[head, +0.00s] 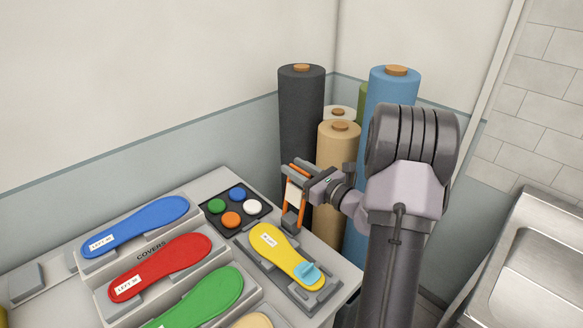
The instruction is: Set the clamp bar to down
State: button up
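The light blue piece (308,272), which looks like the clamp bar, sits across the near right end of a yellow insole (272,247). I cannot tell whether it presses on the insole. The insole lies on a dark grey fixture (318,294) at the right side of the bench. My gripper (292,212) hangs over the bench's back right edge, behind and apart from the light blue piece. Its two orange fingers stand apart, with a pale patch and a small grey block between or behind them. I cannot tell what the pale patch is.
A tray (258,214) holds several coloured discs. Blue (137,225), red (162,266) and green (201,300) insoles lie on a stepped covers rack. Tall rolls, including a black one (300,110) and a tan one (338,170), stand behind my gripper. A metal sink (540,260) is at right.

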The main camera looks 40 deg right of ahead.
jog(key=shift+w+a, duration=0.1)
jog(key=shift+w, duration=0.7)
grip_shut()
dwell(0.9)
